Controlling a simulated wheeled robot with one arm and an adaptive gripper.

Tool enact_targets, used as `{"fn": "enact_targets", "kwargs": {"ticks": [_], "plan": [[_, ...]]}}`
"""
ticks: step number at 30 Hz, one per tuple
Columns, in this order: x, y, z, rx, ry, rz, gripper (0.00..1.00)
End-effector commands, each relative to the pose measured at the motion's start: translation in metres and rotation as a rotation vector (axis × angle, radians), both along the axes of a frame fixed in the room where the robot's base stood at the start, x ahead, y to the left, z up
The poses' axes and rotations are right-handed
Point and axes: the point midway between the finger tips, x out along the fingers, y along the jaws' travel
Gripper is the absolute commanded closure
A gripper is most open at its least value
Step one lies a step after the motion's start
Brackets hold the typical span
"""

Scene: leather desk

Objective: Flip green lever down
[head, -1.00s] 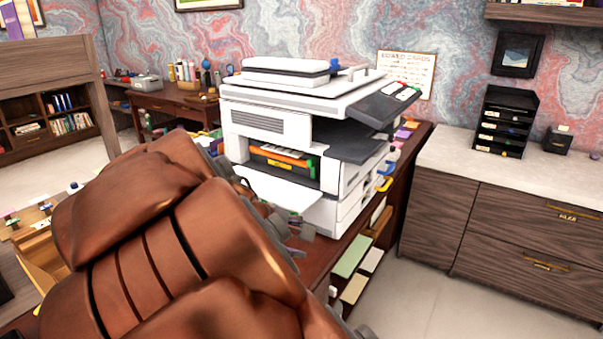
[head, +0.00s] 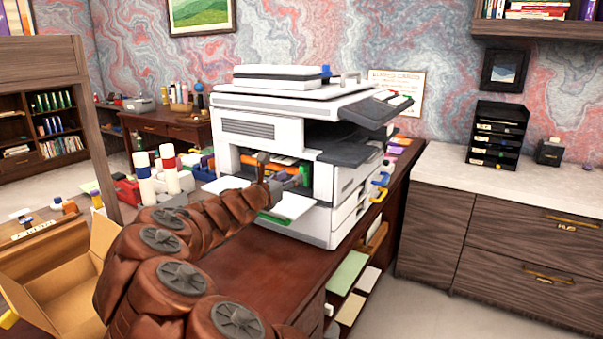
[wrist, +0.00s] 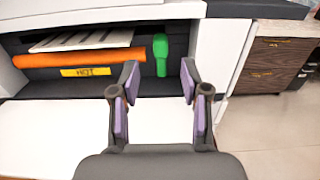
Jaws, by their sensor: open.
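The green lever (wrist: 161,54) stands upright inside the printer's open front bay, right of the orange roller, in the wrist view. In the head view a bit of the lever (head: 305,175) shows beside my gripper. My gripper (wrist: 157,75) is open and empty, its purple-padded fingers spread either side of the lever's line in the wrist picture. It is above the lowered white front flap (wrist: 60,135). I cannot tell how far the fingertips are from the lever. In the head view my gripper (head: 272,180) is at the bay of the white printer (head: 270,130), partly hidden by my arm.
The orange roller (wrist: 80,60) with a yellow "HOT" label (wrist: 86,72) lies left of the lever. The white bay side wall (wrist: 215,60) is close on the right. Bottles (head: 168,168) and an open cardboard box (head: 60,285) are left of the printer. The desk front (head: 265,270) is clear.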

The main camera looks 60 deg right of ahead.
Motion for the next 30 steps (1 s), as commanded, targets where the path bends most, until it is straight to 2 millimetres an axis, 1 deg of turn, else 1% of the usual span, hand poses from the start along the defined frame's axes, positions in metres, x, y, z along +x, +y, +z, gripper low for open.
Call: {"fn": "enact_targets", "kwargs": {"ticks": [9, 15, 21, 30], "plan": [[0.000, -0.038, 0.001, 0.001, -0.003, -0.003, 0.54], [0.002, -0.058, 0.000, 0.002, -0.004, -0.001, 0.54], [0.002, -0.068, 0.000, 0.001, -0.004, -0.002, 0.54], [0.002, -0.069, 0.001, 0.000, -0.004, -0.001, 0.54]]}}
